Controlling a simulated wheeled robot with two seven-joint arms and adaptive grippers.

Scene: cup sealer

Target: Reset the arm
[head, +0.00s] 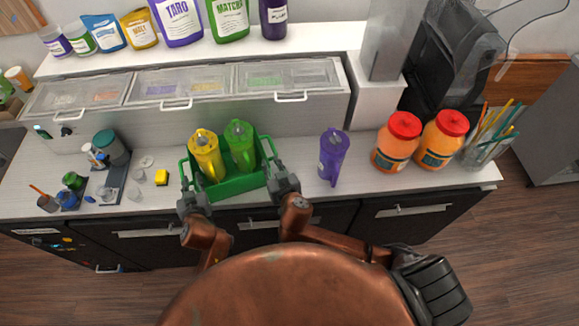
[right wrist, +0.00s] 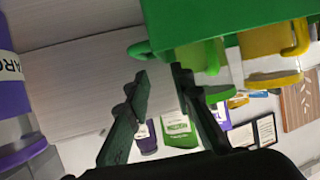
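My left gripper (head: 191,202) is low beside the left end of a green basket (head: 236,186). Its finger opening is too small to make out. My right gripper (head: 280,180) is close to the basket's right end. In the right wrist view its two fingers (right wrist: 158,75) stand apart with nothing between them, and the green basket (right wrist: 190,22) lies just beyond the tips. I cannot tell whether either gripper touches the basket. The basket stands on the counter and holds a yellow pitcher (head: 206,155) and a green pitcher (head: 240,146).
A purple pitcher (head: 332,156) stands on the counter right of the basket. Two orange jars with red lids (head: 397,142) and a straw holder (head: 487,145) are further right. Small cups and bottles (head: 110,148) are at the left. Lidded bins (head: 188,85) line the back.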

